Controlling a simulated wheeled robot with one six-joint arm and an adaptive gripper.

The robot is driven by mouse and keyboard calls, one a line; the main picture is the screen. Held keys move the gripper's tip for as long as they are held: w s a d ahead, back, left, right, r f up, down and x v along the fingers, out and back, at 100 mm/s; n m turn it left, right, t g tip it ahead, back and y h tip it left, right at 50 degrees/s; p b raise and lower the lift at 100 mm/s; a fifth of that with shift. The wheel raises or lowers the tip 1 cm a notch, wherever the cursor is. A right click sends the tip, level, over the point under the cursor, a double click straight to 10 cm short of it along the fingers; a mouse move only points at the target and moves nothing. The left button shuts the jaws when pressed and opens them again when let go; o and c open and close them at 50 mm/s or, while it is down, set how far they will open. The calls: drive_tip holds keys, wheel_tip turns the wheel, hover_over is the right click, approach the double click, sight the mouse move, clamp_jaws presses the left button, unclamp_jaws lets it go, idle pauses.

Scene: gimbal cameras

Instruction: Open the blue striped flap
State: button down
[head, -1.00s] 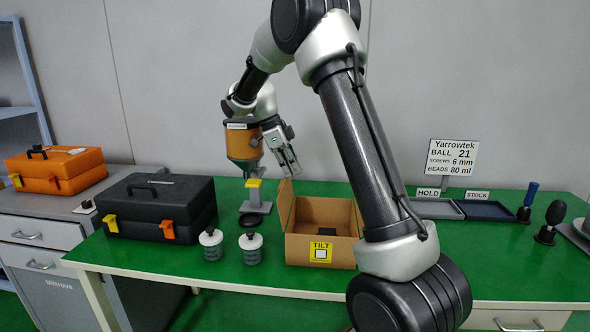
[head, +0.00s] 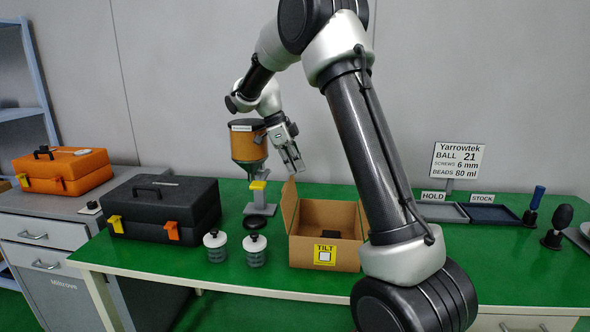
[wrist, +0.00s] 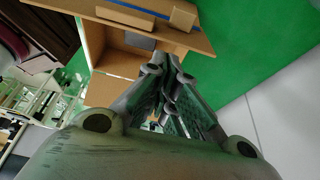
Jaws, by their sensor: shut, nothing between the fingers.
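A cardboard box (head: 325,256) stands open on the green table, with a yellow TILT label (head: 325,254) on its front. A flap (head: 289,204) stands up on its left side; no stripe shows on it in the head view. In the wrist view, a cardboard flap with a blue stripe (wrist: 125,13) and a small tan block (wrist: 183,17) crosses the top. A grey piece (wrist: 140,41) lies in the box. My gripper (head: 295,163) is shut and empty, just above the raised flap's top edge. Whether it touches the box cannot be told.
Two lidded jars (head: 254,250) stand left of the box, and a hopper (head: 248,148) over a yellow-topped stand is behind them. A black case (head: 162,206) is farther left. Trays (head: 490,213) lie to the right. Table between box and trays is partly hidden by my arm.

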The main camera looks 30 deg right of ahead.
drive_tip(key=v, duration=1.2)
